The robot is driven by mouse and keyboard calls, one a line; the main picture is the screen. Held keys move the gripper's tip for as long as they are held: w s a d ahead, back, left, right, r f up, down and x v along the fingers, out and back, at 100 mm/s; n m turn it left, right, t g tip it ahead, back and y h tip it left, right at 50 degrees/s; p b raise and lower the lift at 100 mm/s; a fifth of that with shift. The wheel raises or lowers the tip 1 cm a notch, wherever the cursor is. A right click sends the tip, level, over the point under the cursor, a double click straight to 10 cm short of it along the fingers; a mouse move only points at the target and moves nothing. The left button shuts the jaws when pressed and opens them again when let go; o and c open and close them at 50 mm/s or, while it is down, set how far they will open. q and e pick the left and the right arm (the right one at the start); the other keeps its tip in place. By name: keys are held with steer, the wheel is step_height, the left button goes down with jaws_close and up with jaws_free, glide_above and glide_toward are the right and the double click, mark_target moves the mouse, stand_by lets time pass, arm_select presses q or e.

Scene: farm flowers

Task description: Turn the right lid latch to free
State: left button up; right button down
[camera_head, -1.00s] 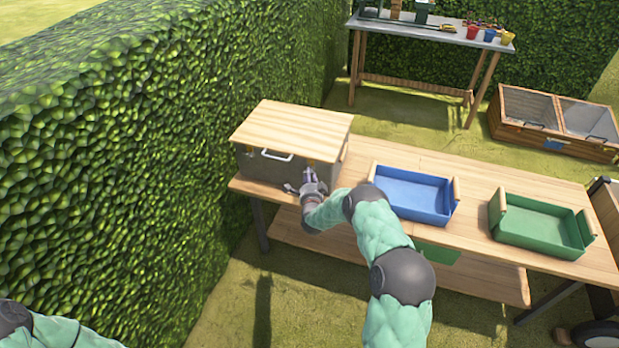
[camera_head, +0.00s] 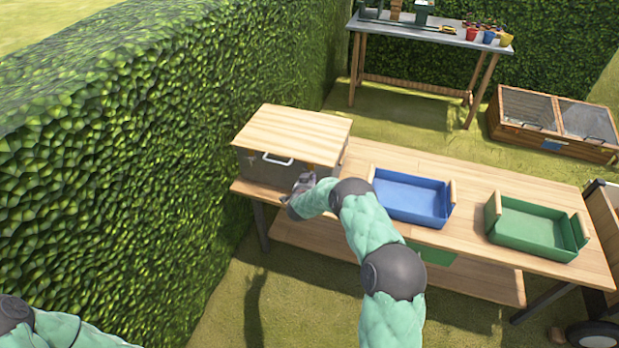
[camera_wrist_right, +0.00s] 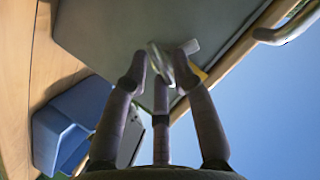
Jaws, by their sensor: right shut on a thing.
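The box (camera_head: 255,166) with a light wooden lid (camera_head: 292,134) stands at the left end of the wooden bench, its lid down. A pale handle (camera_head: 277,160) is on its front; the handle also shows at the upper right of the right wrist view (camera_wrist_right: 285,32). My right gripper (camera_head: 307,181) is at the right part of the box front, below the lid edge. In the right wrist view its fingers (camera_wrist_right: 165,72) are shut around the small metal latch (camera_wrist_right: 160,58), by a yellowish piece. In the head view the gripper hides the latch. My left gripper is out of view.
A blue tray (camera_head: 447,218) and a green tray (camera_head: 493,228) stand on the bench (camera_head: 350,160) to the right of the box. A tall hedge (camera_head: 120,150) runs close along the left. A second table (camera_head: 400,28) stands behind.

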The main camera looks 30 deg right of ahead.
steer(key=shift+w+a+r+n+g+h+p, duration=0.1)
steer(key=shift+w+r+n+g+h+p, duration=0.3)
steer(key=shift+n, duration=0.45)
steer(key=shift+w+a+r+n+g+h+p, duration=0.1)
steer(key=shift+n+g+h+p, duration=0.1)
steer(key=shift+n+g+p, duration=0.55)
steer(key=shift+t, duration=0.25)
steer(key=shift+f, duration=0.1)
steer(key=c, duration=1.1)
jaws_free()
steer(key=shift+f, duration=0.1)
steer(key=shift+s+f, duration=0.15)
